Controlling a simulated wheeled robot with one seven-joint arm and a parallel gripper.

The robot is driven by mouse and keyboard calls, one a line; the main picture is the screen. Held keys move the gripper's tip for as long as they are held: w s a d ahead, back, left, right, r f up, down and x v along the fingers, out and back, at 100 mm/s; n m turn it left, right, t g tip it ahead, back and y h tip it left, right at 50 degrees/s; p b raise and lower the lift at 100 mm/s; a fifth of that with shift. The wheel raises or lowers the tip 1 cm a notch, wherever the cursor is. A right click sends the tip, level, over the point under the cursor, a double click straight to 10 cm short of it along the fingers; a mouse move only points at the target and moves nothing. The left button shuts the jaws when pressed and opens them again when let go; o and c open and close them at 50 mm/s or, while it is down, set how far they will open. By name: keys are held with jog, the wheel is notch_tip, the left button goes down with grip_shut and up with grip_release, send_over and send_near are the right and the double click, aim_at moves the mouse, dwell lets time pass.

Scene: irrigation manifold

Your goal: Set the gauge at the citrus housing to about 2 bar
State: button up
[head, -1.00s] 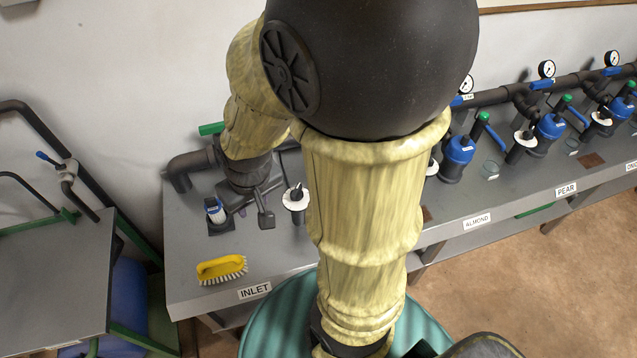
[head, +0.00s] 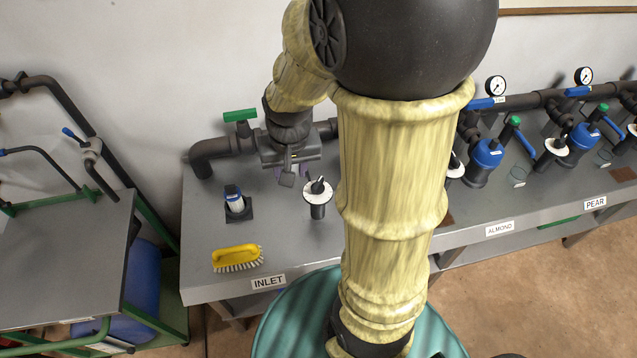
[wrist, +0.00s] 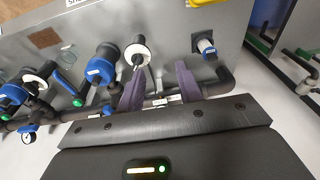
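No citrus label is legible in either current view, so I cannot tell which housing is citrus. My gripper (head: 290,176) is over the left end of the bench, near the wall pipe. In the wrist view my gripper (wrist: 160,84) shows two purple fingers apart with nothing held between them. A dark knob with a white dial disc (head: 318,189) stands just right of it, and it also shows in the wrist view (wrist: 138,52). Blue housings (head: 486,158) have gauges (head: 495,86) above them on the pipe. The needle readings are too small to read.
A green-handled valve (head: 240,116) is on the pipe behind. ALMOND (head: 499,229) and PEAR (head: 595,203) labels are on the front edge. A side table (head: 65,255) stands at left.

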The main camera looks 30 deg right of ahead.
aim_at(318, 183)
jog(key=w+d+f+m+g+b, duration=0.2)
jog(key=w+d+f+m+b, duration=0.1)
jog(key=w+d+m, duration=0.5)
jog(key=d, duration=0.3)
jog(key=shift+w+f+b, duration=0.2)
jog(key=shift+b, duration=0.2)
jog(key=shift+f, duration=0.1)
notch_tip(318, 183, down, 17)
jog(key=shift+s+f+p, duration=0.1)
jog(key=shift+f+p, duration=0.05)
jog(key=shift+p, duration=0.5)
jog(key=shift+c, duration=0.3)
grip_shut()
